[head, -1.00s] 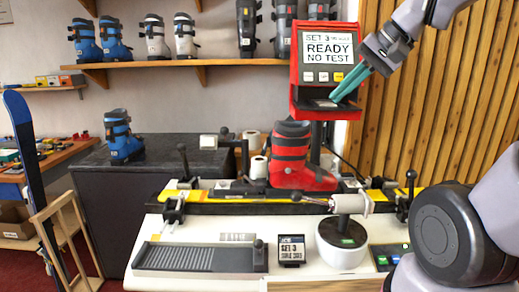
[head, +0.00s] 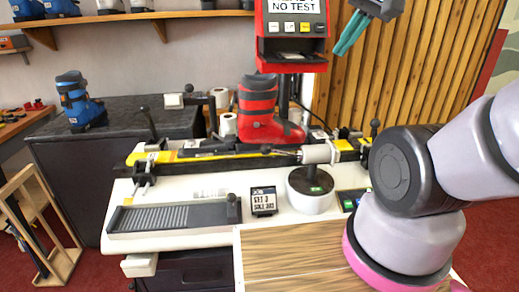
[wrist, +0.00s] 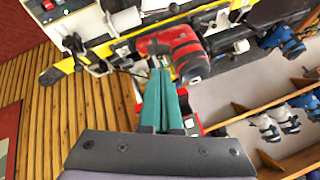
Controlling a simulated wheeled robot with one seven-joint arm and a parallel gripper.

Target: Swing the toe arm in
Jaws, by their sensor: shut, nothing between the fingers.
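The toe arm seems to be the thin metal arm (head: 287,152) with a grey-white cylindrical head (head: 318,153) on a round white pedestal (head: 306,203), in front of the red boot. The red ski boot (head: 258,112) stands on the yellow and black ski fixture (head: 190,156); it also shows in the wrist view (wrist: 172,42). My gripper (head: 341,44) has teal fingers, shut and empty, in the air to the right of the red display unit. In the wrist view the fingers (wrist: 160,75) point toward the bench and the boot.
The red display unit (head: 291,58) stands behind the boot. A job card (head: 263,201) and a grey ribbed tray (head: 170,216) are on the bench front. Upright black levers (head: 150,124) flank the fixture. A blue boot (head: 77,102) is on the dark cabinet. A wooden surface (head: 300,258) is nearest me.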

